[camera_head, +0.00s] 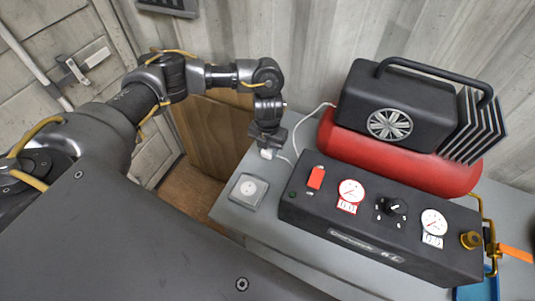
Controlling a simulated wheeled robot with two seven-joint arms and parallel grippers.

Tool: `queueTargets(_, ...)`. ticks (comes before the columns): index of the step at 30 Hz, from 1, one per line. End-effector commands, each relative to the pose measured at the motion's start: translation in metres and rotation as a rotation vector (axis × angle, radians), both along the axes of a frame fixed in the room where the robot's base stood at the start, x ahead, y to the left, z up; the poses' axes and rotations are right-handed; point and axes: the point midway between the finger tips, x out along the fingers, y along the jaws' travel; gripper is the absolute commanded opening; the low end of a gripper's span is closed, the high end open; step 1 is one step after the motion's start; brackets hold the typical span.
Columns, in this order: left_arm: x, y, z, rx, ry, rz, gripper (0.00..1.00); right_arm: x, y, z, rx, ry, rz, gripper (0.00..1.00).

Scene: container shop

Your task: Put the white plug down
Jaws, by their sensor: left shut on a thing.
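The white plug (266,154) is held at the tips of my left gripper (266,146), at the left edge of the grey table near its back. Only a small part of the plug shows below the fingers, and I cannot tell whether it touches the tabletop. A white cable (297,133) runs from near it toward the compressor. A grey socket box (248,190) with a round white face lies on the table just in front of the plug. My right gripper is not in view.
A black and red compressor (400,150) stands at the back of the grey table (262,222). Its black control panel (380,228) with gauges and a red switch fills the middle. An orange-handled valve (516,254) is at the right. Bare tabletop shows around the socket box.

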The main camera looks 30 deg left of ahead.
Motion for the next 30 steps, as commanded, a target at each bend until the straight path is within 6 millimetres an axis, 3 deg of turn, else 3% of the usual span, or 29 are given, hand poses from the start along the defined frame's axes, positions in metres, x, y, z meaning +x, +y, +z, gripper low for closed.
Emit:
queueTargets(5, 0.002, 0.001, -0.004, 0.000, 0.002, 0.000, 0.00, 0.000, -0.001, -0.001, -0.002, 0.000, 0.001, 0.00)
queueTargets(13, 0.004, 0.003, -0.035, 0.000, 0.003, 0.001, 0.00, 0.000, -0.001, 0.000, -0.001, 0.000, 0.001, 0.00)
queueTargets(29, 0.005, 0.003, -0.046, 0.000, 0.001, -0.001, 0.00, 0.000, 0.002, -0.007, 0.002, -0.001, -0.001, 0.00)
queueTargets(30, 0.005, 0.003, -0.046, 0.000, 0.001, -0.001, 0.37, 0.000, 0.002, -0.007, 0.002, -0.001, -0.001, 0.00)
